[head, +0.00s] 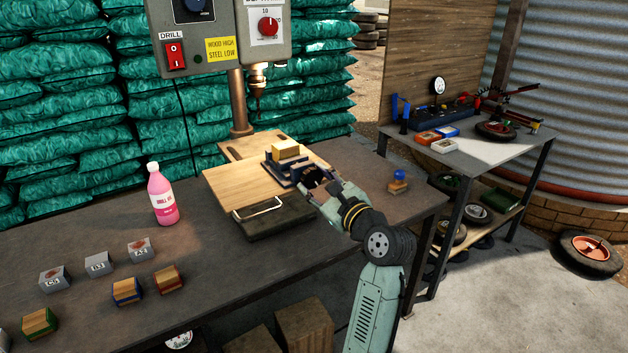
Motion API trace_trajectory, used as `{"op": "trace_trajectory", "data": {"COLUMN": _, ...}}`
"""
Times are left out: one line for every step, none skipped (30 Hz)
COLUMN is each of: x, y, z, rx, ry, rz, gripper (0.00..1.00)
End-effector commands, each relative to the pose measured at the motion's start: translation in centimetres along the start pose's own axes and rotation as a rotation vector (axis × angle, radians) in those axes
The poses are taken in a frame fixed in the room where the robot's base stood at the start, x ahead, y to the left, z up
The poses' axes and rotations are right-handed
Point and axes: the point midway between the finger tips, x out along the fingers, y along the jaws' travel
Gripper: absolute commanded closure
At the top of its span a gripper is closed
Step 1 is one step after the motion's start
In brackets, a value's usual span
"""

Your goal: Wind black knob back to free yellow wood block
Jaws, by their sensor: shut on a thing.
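The yellow wood block (286,149) sits in a dark blue vise (275,169) on the wooden board under the drill. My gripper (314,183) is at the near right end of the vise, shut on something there. The black knob is hidden by my gripper's fingers, so I cannot see it directly. I cannot tell from this view how tightly the vise jaws press on the block.
A drill press (225,40) stands behind the vise. A pink bottle (161,194) and several small blocks stand to the left. A blue-topped block (398,182) stands right of my gripper.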

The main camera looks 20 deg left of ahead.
Motion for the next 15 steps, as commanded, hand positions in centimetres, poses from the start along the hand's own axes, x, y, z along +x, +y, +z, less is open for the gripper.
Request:
{"op": "trace_trajectory", "data": {"x": -0.01, "y": -0.03, "z": 0.00, "rx": -0.001, "ry": 0.000, "rz": -0.001, "gripper": 0.89}}
{"op": "trace_trajectory", "data": {"x": -0.01, "y": -0.03, "z": 0.00, "rx": -0.001, "ry": 0.000, "rz": -0.001, "gripper": 0.91}}
{"op": "trace_trajectory", "data": {"x": -0.01, "y": -0.03, "z": 0.00, "rx": -0.001, "ry": 0.000, "rz": -0.001, "gripper": 0.94}}
{"op": "trace_trajectory", "data": {"x": -0.01, "y": -0.03, "z": 0.00, "rx": -0.001, "ry": 0.000, "rz": -0.001, "gripper": 0.95}}
{"op": "trace_trajectory", "data": {"x": -0.01, "y": -0.03, "z": 0.00, "rx": -0.001, "ry": 0.000, "rz": -0.001, "gripper": 0.95}}
{"op": "trace_trajectory", "data": {"x": -0.01, "y": -0.03, "z": 0.00, "rx": -0.001, "ry": 0.000, "rz": -0.001, "gripper": 0.95}}
{"op": "trace_trajectory", "data": {"x": -0.01, "y": -0.03, "z": 0.00, "rx": -0.001, "ry": 0.000, "rz": -0.001, "gripper": 0.95}}
{"op": "trace_trajectory", "data": {"x": -0.01, "y": -0.03, "z": 0.00, "rx": -0.001, "ry": 0.000, "rz": -0.001, "gripper": 0.95}}
{"op": "trace_trajectory", "data": {"x": -0.01, "y": -0.03, "z": 0.00, "rx": -0.001, "ry": 0.000, "rz": -0.001, "gripper": 0.95}}
{"op": "trace_trajectory", "data": {"x": -0.01, "y": -0.03, "z": -0.02, "rx": -0.007, "ry": 0.000, "rz": -0.001, "gripper": 0.95}}
{"op": "trace_trajectory", "data": {"x": -0.02, "y": -0.01, "z": -0.06, "rx": -0.019, "ry": 0.000, "rz": -0.001, "gripper": 0.95}}
{"op": "trace_trajectory", "data": {"x": -0.02, "y": 0.02, "z": -0.14, "rx": -0.049, "ry": 0.000, "rz": -0.002, "gripper": 0.95}}
{"op": "trace_trajectory", "data": {"x": -0.03, "y": 0.05, "z": -0.20, "rx": -0.084, "ry": 0.000, "rz": -0.002, "gripper": 0.95}}
{"op": "trace_trajectory", "data": {"x": -0.03, "y": 0.08, "z": -0.26, "rx": -0.128, "ry": 0.000, "rz": -0.002, "gripper": 0.95}}
{"op": "trace_trajectory", "data": {"x": -0.04, "y": 0.11, "z": -0.35, "rx": -0.197, "ry": 0.000, "rz": -0.002, "gripper": 0.95}}
